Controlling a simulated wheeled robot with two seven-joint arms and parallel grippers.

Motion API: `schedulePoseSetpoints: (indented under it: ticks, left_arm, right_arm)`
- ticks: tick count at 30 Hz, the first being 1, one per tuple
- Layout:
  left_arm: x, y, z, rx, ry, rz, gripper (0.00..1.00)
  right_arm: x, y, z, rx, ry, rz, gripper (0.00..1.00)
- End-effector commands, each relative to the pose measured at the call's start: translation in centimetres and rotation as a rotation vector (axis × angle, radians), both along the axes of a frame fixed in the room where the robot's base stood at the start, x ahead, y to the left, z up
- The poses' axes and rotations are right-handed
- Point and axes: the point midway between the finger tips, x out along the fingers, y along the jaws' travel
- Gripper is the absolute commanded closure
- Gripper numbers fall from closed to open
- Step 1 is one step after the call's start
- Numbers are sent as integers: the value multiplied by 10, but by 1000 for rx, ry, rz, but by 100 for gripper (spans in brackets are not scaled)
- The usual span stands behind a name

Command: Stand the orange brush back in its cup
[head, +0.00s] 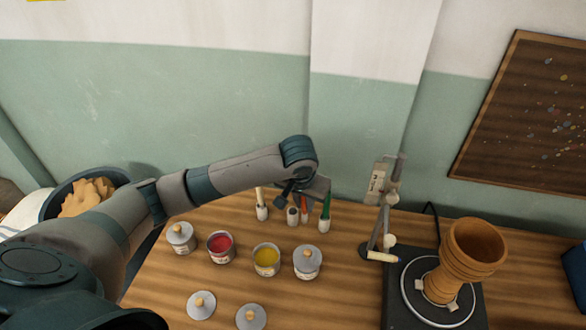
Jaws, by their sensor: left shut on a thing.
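My left gripper (302,198) reaches in from the left over the back of the table. It is shut on the orange brush (304,214), of which only a small part shows below the fingers. A small pale cup with a dark open top (292,216) stands just left of the orange brush. I cannot tell whether the brush touches it. The cup to the right (324,226) holds a green brush (326,208). The cup to the left (262,213) holds a pale-handled brush (259,195). My right gripper is not in view.
Paint jars, red (221,246) and yellow (267,260), stand in front beside lidded jars (181,237) (307,262). Loose lids (201,305) (251,317) lie nearer. A clamp stand (380,215) rises right of the cups.

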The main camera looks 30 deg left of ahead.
Motion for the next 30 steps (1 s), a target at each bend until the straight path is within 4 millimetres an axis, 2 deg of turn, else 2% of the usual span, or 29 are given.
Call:
schedulePoseSetpoints:
  ticks: [1,6,12,18,30]
  left_arm:
    - [13,10,5,1,22,24,100]
    - [47,39,3,-11,86,89,100]
    - [73,67,3,-33,132,151,100]
    - [83,79,3,-45,148,179,100]
    - [83,79,2,-46,149,180,100]
  right_arm:
    - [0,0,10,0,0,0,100]
    - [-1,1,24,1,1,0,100]
    - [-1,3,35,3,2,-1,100]
    - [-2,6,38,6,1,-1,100]
    - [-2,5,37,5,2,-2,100]
